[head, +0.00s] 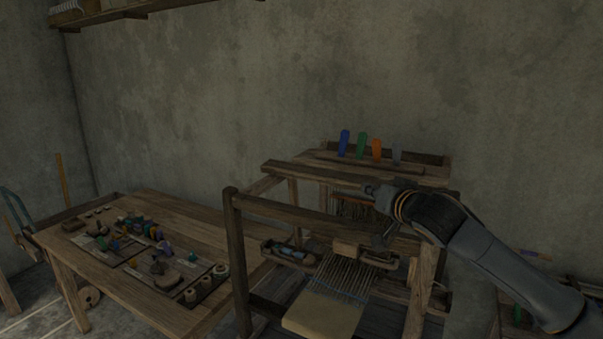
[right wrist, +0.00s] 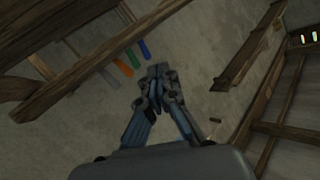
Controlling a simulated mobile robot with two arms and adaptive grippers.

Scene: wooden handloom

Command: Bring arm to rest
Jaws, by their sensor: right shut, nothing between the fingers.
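My right arm (head: 500,255) comes in from the right in the head view and reaches over the wooden handloom (head: 232,235). My right gripper (head: 382,243) is over the loom, by its front crossbar. In the right wrist view the gripper (right wrist: 157,75) has its fingers together, with nothing between them. I cannot tell whether it touches the loom. The arm hides part of the loom's right side. My left gripper is in neither view.
Blue, green, orange and grey pieces (head: 361,145) stand along the loom's top. Pale cloth (head: 322,315) and warp threads (head: 345,275) lie inside the frame. A wooden table (head: 190,225) with spools and small items stands left. A shelf (head: 130,8) hangs on the wall.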

